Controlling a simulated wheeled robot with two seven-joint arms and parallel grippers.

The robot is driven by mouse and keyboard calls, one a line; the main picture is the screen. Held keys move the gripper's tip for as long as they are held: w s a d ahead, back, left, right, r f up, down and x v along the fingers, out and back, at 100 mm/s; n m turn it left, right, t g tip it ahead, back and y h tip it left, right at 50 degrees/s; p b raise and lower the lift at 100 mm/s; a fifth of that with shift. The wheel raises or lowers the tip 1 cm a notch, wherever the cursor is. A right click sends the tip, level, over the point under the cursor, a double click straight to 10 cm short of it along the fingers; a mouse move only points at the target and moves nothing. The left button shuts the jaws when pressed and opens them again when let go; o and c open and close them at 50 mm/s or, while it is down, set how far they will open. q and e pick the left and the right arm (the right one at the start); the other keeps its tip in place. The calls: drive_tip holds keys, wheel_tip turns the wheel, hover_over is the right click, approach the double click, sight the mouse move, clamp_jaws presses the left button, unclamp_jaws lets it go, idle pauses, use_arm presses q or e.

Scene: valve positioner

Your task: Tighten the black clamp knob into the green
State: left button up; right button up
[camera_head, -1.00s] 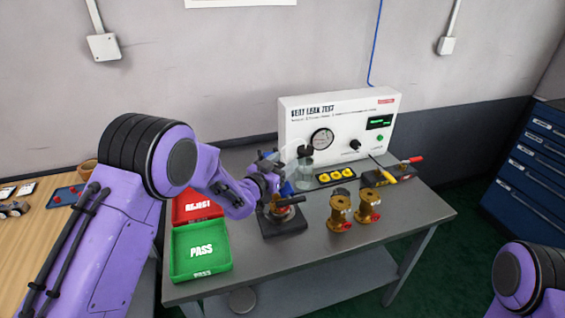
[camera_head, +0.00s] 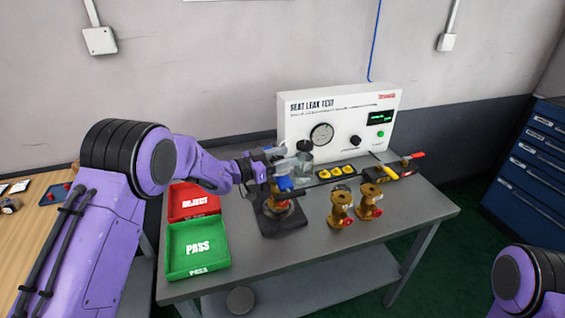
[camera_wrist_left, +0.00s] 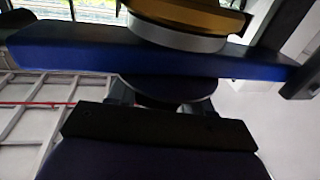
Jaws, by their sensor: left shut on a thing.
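My left gripper (camera_head: 287,178) is above the clamp fixture (camera_head: 283,222) on the grey bench. A brass part (camera_head: 281,207) sits in the fixture below. A dark bar (camera_head: 322,182) sticks out to the right at gripper height. In the left wrist view a blue bar (camera_wrist_left: 70,50) crosses the picture below a gold and silver round part (camera_wrist_left: 185,22). The green display (camera_head: 379,118) is too small to read. My right gripper is out of view.
The seat leak test panel (camera_head: 340,108) stands behind, with a glass jar (camera_head: 303,165) before it. Two brass valves (camera_head: 341,210) stand to the right. Red (camera_head: 194,203) and green (camera_head: 198,246) trays lie left. The bench's front right is clear.

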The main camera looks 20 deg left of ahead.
use_arm(q)
drive_tip(key=m+g+h+b, duration=0.1)
drive_tip(key=m+g+b, duration=0.1)
drive_tip(key=m+g+h+b, duration=0.2)
drive_tip(key=g, duration=0.1)
drive_tip(key=m+g+h+b, duration=0.1)
drive_tip(key=g+b, duration=0.1)
drive_tip(key=shift+s+d+f+m+g, duration=0.2)
drive_tip(key=shift+s+f+m+g, duration=0.1)
drive_tip(key=shift+f+m, duration=0.1)
drive_tip(key=g+b, duration=0.1)
drive_tip(key=m+g+h+b, duration=0.1)
drive_tip(key=shift+s+r+m+g, duration=0.15)
drive_tip(key=shift+r+m+g, duration=0.1)
drive_tip(key=shift+m+g, duration=0.05)
drive_tip(key=shift+a+r+m+g, duration=0.1)
drive_tip(key=shift+r+m+g, duration=0.25)
drive_tip(key=shift+m+g, duration=0.35)
drive_tip(key=shift+s+g+b, duration=0.1)
drive_tip(key=shift+g+b, duration=0.2)
drive_tip(key=shift+g, duration=0.3)
drive_tip(key=shift+f, duration=0.15)
drive_tip(key=o, duration=1)
drive_tip(key=shift+d, duration=0.2)
